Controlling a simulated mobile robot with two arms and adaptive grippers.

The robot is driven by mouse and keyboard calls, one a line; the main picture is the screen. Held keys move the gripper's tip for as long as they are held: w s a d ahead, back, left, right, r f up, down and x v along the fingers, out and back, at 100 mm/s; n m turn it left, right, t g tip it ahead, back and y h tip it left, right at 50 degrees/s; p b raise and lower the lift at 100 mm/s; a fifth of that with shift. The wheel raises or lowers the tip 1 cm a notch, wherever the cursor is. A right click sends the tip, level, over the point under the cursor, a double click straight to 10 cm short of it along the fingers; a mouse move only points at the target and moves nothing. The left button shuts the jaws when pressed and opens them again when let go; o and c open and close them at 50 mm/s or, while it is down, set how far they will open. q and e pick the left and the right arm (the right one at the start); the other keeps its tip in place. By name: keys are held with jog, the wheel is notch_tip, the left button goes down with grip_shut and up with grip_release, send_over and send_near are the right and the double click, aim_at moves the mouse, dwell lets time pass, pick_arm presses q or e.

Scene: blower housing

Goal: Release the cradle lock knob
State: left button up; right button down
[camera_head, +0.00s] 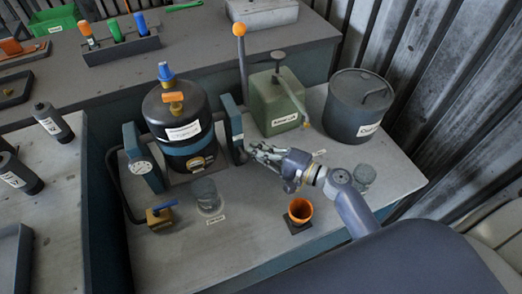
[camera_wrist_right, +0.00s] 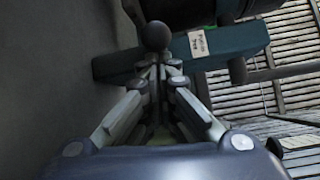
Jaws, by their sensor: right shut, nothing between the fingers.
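The black blower housing (camera_head: 176,112) stands upright in a cradle, between a left blue post (camera_head: 142,155) and a right blue post (camera_head: 232,125). A dark round knob (camera_wrist_right: 155,36) shows in the right wrist view beside a blue-green bar with a white label (camera_wrist_right: 198,44); I take it for the cradle lock knob. My right gripper (camera_head: 252,149) reaches in from the right, close to the right post. Its fingers (camera_wrist_right: 160,70) are shut and empty, with the tips just short of or touching the knob; I cannot tell which. My left gripper is out of view.
A green canister with a lever (camera_head: 272,105) and a dark lidded pot (camera_head: 358,108) stand behind the gripper. A brass valve with a blue handle (camera_head: 159,216) and a grey round piece (camera_head: 205,192) sit front left.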

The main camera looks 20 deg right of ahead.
jog(key=shift+s+f, duration=0.1)
jog(key=shift+s, duration=0.55)
jog(key=shift+s+b, duration=0.35)
jog(key=shift+s, duration=0.65)
jog(key=shift+d, duration=0.1)
